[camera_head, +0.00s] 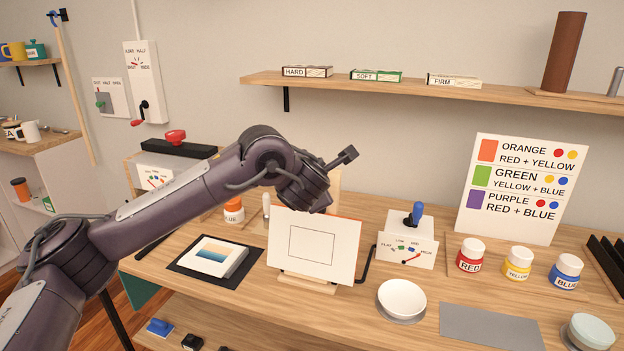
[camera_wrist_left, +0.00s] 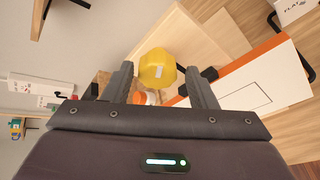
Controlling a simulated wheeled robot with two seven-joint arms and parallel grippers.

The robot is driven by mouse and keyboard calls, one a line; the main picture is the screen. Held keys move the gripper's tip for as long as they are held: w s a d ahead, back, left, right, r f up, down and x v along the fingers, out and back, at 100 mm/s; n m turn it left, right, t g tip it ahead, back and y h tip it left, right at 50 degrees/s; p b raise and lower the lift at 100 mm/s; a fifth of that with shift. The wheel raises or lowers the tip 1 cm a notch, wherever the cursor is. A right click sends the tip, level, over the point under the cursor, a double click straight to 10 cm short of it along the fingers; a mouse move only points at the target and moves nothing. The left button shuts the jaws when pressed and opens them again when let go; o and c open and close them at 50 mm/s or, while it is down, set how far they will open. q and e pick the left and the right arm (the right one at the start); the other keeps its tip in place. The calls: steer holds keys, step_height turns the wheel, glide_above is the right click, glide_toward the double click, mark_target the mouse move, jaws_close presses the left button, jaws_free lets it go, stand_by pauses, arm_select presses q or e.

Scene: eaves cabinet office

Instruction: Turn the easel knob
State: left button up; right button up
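The easel knob (camera_wrist_left: 157,68) is yellow and faceted, with a small pale mark, and shows in the left wrist view against a wooden panel. My left gripper (camera_wrist_left: 160,69) is open, with one finger on either side of the knob in that picture. I see gaps beside the knob; its depth relative to the fingertips is hard to tell. In the head view, the easel's white canvas (camera_head: 315,248) has an orange edge and a drawn rectangle. My left wrist is above and behind it; the knob and fingertips are hidden there. My right gripper is in neither view.
An orange-labelled jar (camera_head: 233,210) stands left of the canvas, near a picture on a dark mat (camera_head: 190,268). A blue-handled lever box (camera_head: 405,240) and white bowl (camera_head: 401,299) are to the right. A shelf (camera_head: 420,90) runs above. The grey mat (camera_head: 490,326) is bare.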

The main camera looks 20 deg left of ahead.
arm_select(q)
steer(key=shift+o, duration=0.7)
steer(key=shift+r, duration=0.1)
steer(key=p+v, duration=0.5)
steer(key=v, duration=0.2)
steer(key=shift+s+r, duration=0.2)
steer(key=shift+s, duration=0.15)
